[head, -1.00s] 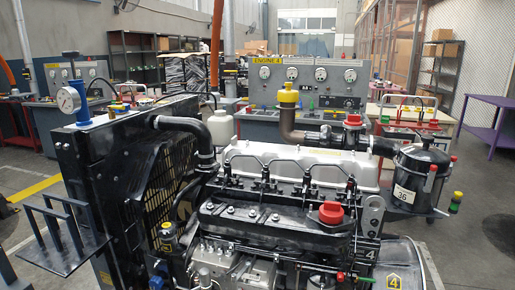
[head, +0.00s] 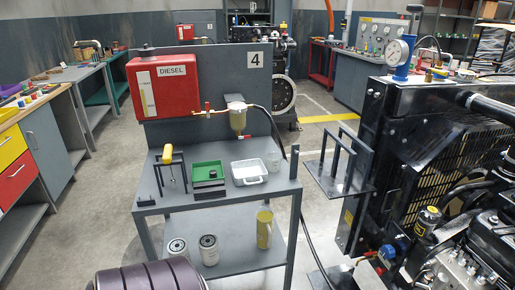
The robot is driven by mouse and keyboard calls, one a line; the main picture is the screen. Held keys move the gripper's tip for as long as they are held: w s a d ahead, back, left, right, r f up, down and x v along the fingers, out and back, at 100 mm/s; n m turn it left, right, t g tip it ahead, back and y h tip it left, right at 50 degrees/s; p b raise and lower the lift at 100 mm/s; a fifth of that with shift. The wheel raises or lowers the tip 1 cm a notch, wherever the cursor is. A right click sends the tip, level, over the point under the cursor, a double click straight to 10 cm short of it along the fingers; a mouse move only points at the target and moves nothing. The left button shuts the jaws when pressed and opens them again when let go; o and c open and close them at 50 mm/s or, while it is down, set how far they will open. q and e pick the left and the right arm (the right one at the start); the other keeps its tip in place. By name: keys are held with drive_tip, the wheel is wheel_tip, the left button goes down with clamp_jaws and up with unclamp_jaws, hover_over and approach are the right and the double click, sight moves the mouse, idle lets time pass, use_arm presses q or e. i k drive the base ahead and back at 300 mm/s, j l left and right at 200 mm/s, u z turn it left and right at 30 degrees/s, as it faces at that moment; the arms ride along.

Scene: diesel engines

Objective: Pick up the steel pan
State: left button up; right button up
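A pale silver rectangular pan (head: 249,180), which looks like the steel pan, sits on the top shelf of a grey cart (head: 215,190) in the head view. A small handle or lip shows at its front edge. Its inside looks empty. It stands between a green tray (head: 207,171) on its left and a clear jar (head: 274,162) on its right. Neither of my grippers is in view, and nothing is touching the pan.
A yellow-handled tool (head: 171,155) stands left on the shelf. The red diesel tank (head: 163,86) and a filter bowl (head: 237,118) are on the panel behind. White filters (head: 208,250) and a yellow jug (head: 264,227) stand below. A black-framed radiator (head: 440,140) is close on the right.

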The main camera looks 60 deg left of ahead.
sight(252, 172)
drive_tip(key=u, duration=1.9)
drive_tip(key=l, duration=0.25)
drive_tip(key=i+l, duration=0.1)
drive_tip(key=l, duration=0.2)
